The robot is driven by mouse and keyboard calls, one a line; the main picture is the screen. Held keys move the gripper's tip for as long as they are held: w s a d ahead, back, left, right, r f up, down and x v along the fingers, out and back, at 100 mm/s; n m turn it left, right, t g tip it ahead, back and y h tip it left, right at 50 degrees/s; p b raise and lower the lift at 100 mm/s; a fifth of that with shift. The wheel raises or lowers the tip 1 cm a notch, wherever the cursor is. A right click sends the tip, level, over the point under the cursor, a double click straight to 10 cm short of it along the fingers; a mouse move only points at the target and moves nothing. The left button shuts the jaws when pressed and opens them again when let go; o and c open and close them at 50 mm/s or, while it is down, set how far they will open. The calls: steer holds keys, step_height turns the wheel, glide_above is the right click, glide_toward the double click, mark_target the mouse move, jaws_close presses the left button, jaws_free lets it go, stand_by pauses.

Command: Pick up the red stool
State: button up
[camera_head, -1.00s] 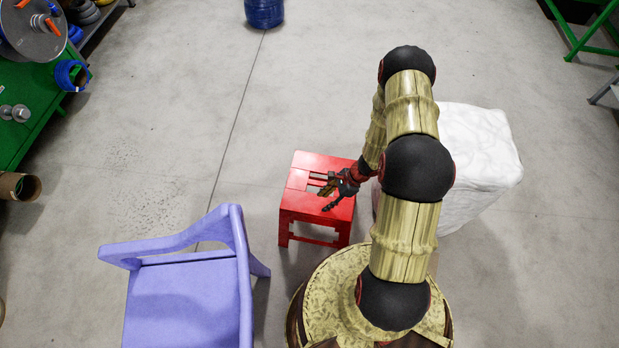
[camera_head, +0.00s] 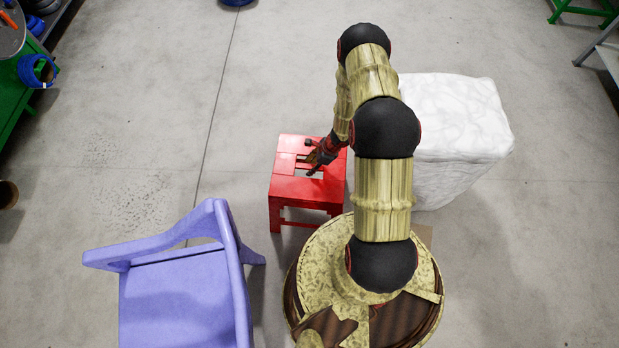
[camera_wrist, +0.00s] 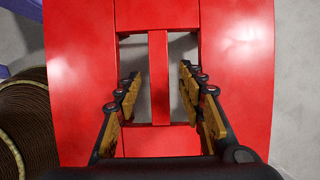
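The red stool (camera_head: 300,190) stands upright on the floor left of my arm; it fills most of the wrist view (camera_wrist: 80,70). Its seat has two openings with a narrow bar (camera_wrist: 158,80) between them. My gripper (camera_head: 309,165) is at the seat, over the openings. In the wrist view my gripper (camera_wrist: 159,82) is open, one finger on each side of the bar, with gaps to it. I cannot tell how far the fingertips reach into the openings. My arm hides part of the stool's right side in the head view.
A purple armchair (camera_head: 180,290) stands close at the lower left of the stool. A white block (camera_head: 455,130) stands to the right, behind my arm. A green table (camera_head: 12,100) is at the far left. The floor beyond the stool is clear.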

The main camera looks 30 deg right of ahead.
steer(key=shift+x, duration=1.05)
steer(key=shift+f+b, duration=0.3)
steer(key=shift+b, duration=0.25)
jaws_close()
stand_by(0.9)
